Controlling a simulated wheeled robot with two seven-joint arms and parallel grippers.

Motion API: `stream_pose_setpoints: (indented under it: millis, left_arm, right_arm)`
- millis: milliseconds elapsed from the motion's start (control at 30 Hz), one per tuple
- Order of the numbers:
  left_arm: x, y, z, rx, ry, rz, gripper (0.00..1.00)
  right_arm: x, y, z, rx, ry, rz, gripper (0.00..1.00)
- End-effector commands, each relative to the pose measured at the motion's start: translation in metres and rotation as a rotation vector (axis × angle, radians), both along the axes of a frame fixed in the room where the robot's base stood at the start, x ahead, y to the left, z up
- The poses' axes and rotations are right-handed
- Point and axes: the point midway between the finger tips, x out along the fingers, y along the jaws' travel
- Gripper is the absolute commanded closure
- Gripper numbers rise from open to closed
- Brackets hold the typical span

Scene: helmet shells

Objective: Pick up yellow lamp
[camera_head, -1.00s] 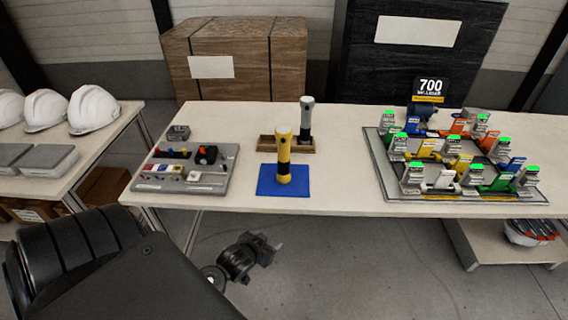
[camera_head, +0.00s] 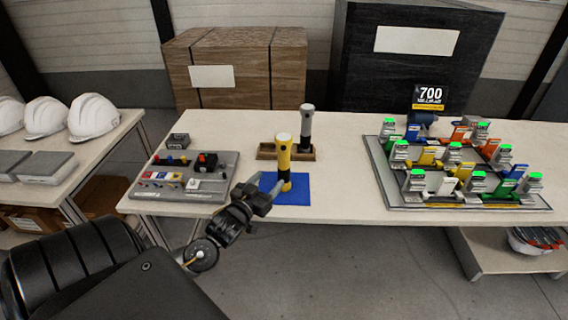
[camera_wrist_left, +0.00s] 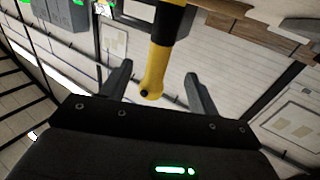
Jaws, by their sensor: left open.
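The yellow lamp (camera_head: 283,160) stands upright on a blue mat (camera_head: 298,196) near the front edge of the table. It has a dark band in its middle. My left gripper (camera_head: 264,194) is open at the lamp's lower left, close to it. In the left wrist view the lamp (camera_wrist_left: 158,62) shows between the two open fingers (camera_wrist_left: 152,85), its yellow end close to the gripper's body. I cannot tell if a finger touches it. My right gripper is not in view.
A grey lamp (camera_head: 306,125) stands in a wooden tray (camera_head: 268,150) behind the yellow one. A grey control panel (camera_head: 205,195) lies to the left. A board with several coloured tags and grey blocks (camera_head: 400,198) fills the right side. White helmets (camera_head: 93,116) sit on another table.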

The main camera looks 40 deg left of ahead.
Motion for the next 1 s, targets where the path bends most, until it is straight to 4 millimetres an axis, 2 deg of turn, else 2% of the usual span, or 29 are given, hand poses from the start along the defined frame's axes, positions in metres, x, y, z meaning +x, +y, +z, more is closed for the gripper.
stream_pose_setpoints:
  millis: [200,300,567,800,1000]
  left_arm:
    - [0.034,0.006,0.002,0.001,-0.001,0.001,0.39]
    - [0.045,0.008,0.001,0.001,0.001,0.000,0.39]
    - [0.053,0.010,0.000,0.000,0.002,0.001,0.39]
    - [0.087,0.016,0.001,0.001,0.002,0.001,0.39]
    - [0.101,0.019,-0.001,0.000,0.003,0.001,0.39]
  right_arm:
    - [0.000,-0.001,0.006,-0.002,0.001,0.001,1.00]
    - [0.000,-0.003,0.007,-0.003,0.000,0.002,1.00]
    - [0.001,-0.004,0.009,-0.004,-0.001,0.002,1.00]
    - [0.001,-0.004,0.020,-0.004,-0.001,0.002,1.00]
    - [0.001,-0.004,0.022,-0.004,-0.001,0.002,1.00]
